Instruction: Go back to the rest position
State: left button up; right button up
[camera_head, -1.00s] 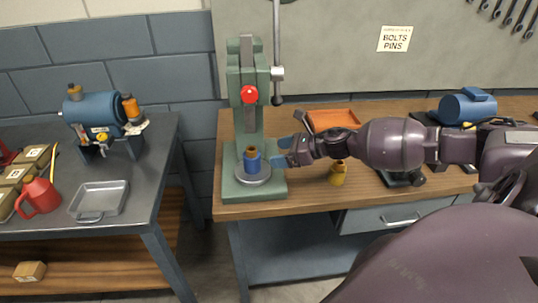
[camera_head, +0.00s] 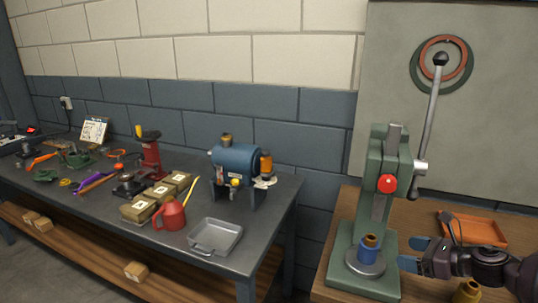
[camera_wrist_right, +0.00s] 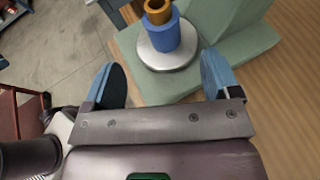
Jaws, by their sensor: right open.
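My right gripper (camera_head: 408,254) comes in from the right in the head view, just right of the green arbor press (camera_head: 376,200). In the right wrist view its two blue fingers (camera_wrist_right: 165,82) are spread wide with nothing between them. Beyond the fingertips, the blue cylinder (camera_wrist_right: 166,34) with a brass-coloured bush (camera_wrist_right: 158,10) on top stands upright on the press's round metal plate (camera_wrist_right: 168,60). The blue cylinder also shows in the head view (camera_head: 368,252), apart from the gripper. My left gripper is in neither view.
A wooden bench (camera_head: 335,205) carries the press, an orange tray (camera_head: 475,231) and a loose brass-coloured part (camera_head: 467,291). On the dark left bench (camera_head: 275,215) stand a blue motor-like machine (camera_head: 236,163), a grey tray (camera_head: 215,237), a red can (camera_head: 170,215) and several boxes. A gap separates the benches.

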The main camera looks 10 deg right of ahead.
jog(key=s+a+f+m+t+h, duration=0.1)
jog(key=s+a+f+m+h, duration=0.35)
jog(key=m, duration=0.75)
jog(key=s+a+f+m+t+h, duration=0.1)
jog(key=s+a+f+m+h, duration=0.4)
jog(key=m, duration=0.7)
jog(key=s+a+m+g, duration=0.4)
jog(key=s+m+g, duration=0.1)
jog(key=s+m, duration=0.4)
jog(key=s+a+m+g, duration=0.3)
jog(key=s+m+g, duration=0.2)
jog(key=s+m, duration=0.5)
jog(key=w+f+n+t+y, duration=0.1)
jog(key=w+f+t, duration=0.7)
jog(key=f, duration=0.1)
jog(key=shift+f+t, duration=0.25)
jog(key=shift+t, duration=0.05)
jog(key=shift+y, duration=0.25)
jog(key=shift+c, duration=0.3)
